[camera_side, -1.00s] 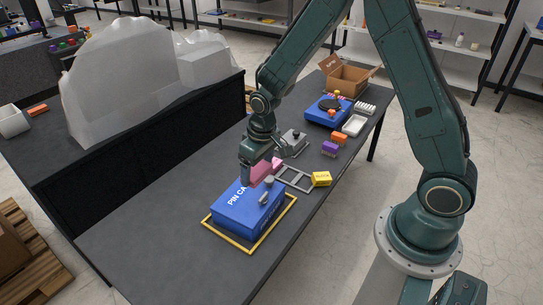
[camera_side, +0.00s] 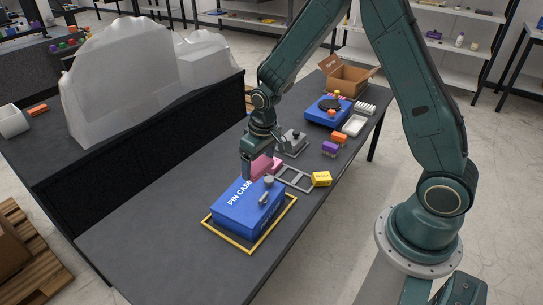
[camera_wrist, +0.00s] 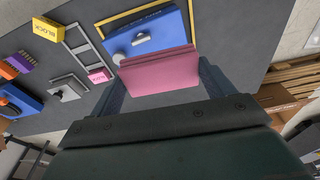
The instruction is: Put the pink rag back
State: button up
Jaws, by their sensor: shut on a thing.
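A pink rag (camera_wrist: 158,72) hangs between the two fingers of my gripper (camera_wrist: 162,85) in the wrist view, spread like a flat slab. In the side view the rag (camera_side: 261,166) shows at my gripper (camera_side: 252,171), close behind the far end of the blue pin case. My gripper is shut on the rag. I cannot tell if the rag's lower edge touches anything.
The closed blue pin case (camera_side: 247,206) sits inside a yellow outline (camera_side: 242,247) on the dark bench. A grey frame (camera_side: 295,180), a yellow block (camera_side: 321,179) and a small pink block (camera_wrist: 99,75) are close by. The near-left bench is clear.

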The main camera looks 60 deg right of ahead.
jog(key=w+d+f+m, duration=0.1)
jog(key=w+d+m, duration=0.15)
jog(key=d, duration=0.65)
jog(key=m+h, duration=0.1)
jog(key=m, duration=0.5)
send_over(320, 166)
notch_tip(320, 166, down, 5)
jog(key=shift+g, duration=0.3)
notch_tip(320, 166, down, 16)
jog(key=shift+f, duration=0.15)
jog(key=shift+f, duration=1.9)
jog(key=shift+f, duration=0.15)
jog(key=o, duration=0.8)
